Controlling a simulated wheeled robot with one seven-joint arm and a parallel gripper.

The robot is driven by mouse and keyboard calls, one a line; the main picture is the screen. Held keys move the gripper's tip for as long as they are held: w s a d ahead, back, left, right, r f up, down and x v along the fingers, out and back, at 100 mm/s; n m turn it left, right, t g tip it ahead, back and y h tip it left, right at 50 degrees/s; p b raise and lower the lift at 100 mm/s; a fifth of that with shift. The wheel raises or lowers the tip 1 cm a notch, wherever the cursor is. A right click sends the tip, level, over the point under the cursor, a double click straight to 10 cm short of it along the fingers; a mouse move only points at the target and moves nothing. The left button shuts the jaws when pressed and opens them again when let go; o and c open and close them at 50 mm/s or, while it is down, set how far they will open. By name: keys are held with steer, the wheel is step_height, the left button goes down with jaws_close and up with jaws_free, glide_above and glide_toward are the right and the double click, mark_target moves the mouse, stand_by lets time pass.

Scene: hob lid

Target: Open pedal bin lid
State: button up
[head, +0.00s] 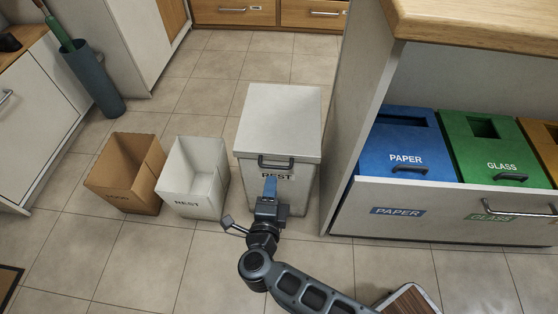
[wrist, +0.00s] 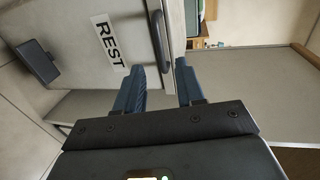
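The white pedal bin (head: 281,112) stands on the floor, its flat lid down. A dark loop handle (head: 276,163) is on the lid's front, above a REST label. In the wrist view the bin front (wrist: 85,18) appears turned sideways, with the label (wrist: 109,42) and a dark pedal-like plate (wrist: 38,62) at left. My gripper (head: 270,188) is at the bin's front, just below the handle. Its blue fingers are apart in the wrist view (wrist: 164,70). A dark bar, likely the handle, shows near the fingertips; I cannot tell whether it lies between them.
An open brown box (head: 121,175) and an open white box (head: 193,175) stand left of the bin. A cabinet panel (head: 362,110) is close at right, beside a pulled-out drawer (head: 450,212) with blue and green bins.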

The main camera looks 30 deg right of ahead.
steer(key=b+x, duration=0.2)
steer(key=x, duration=0.5)
steer(key=shift+w+d, duration=0.2)
steer(key=shift+c, duration=0.2)
jaws_close()
